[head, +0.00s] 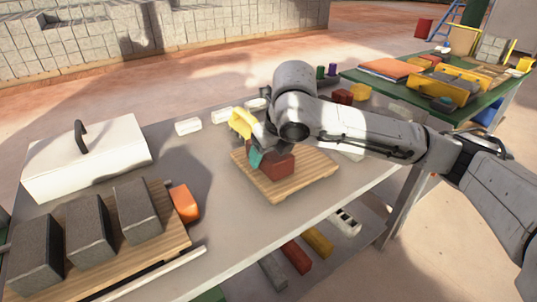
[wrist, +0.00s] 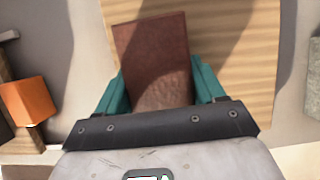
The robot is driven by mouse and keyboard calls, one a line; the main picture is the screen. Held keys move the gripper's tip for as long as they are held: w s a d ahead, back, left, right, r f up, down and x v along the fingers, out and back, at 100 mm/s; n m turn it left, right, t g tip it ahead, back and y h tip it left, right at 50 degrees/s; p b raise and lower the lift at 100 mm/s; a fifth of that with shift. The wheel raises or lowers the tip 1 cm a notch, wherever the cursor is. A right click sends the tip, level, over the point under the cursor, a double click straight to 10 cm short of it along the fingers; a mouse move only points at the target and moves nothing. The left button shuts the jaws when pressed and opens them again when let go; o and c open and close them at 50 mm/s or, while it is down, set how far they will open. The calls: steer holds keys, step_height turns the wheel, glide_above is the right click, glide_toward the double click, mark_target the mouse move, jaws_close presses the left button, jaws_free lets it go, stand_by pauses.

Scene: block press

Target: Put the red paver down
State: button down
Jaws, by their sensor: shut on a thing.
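The red paver (head: 281,167) is at the wooden board (head: 310,187) in the middle of the grey table. It also shows in the wrist view (wrist: 152,60), between the teal fingers of my gripper (wrist: 155,85). My gripper (head: 268,160) is shut on the paver from above. The paver lies over the left part of the board in the wrist view. Whether its underside touches the board cannot be told. Part of the paver is hidden by my gripper in the head view.
Left on the table are a white box with a black handle (head: 88,155), a pallet with dark grey blocks (head: 88,222) and an orange block (head: 185,203). White blocks (head: 188,126) lie behind the board. A green table (head: 450,100) with goods stands back right.

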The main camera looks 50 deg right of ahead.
steer(key=shift+f, duration=0.15)
steer(key=shift+s+f+b, duration=0.1)
steer(key=shift+f+b, duration=0.3)
steer(key=shift+f, duration=0.05)
steer(key=shift+c, duration=2)
jaws_free()
steer(key=shift+f, duration=0.15)
steer(key=shift+o, duration=1.4)
steer(key=shift+r+p, duration=0.4)
steer(key=shift+r, duration=0.15)
steer(key=p+v, duration=0.2)
steer(key=v, duration=1)
steer(key=shift+r+p, duration=0.25)
steer(key=shift+p, duration=0.1)
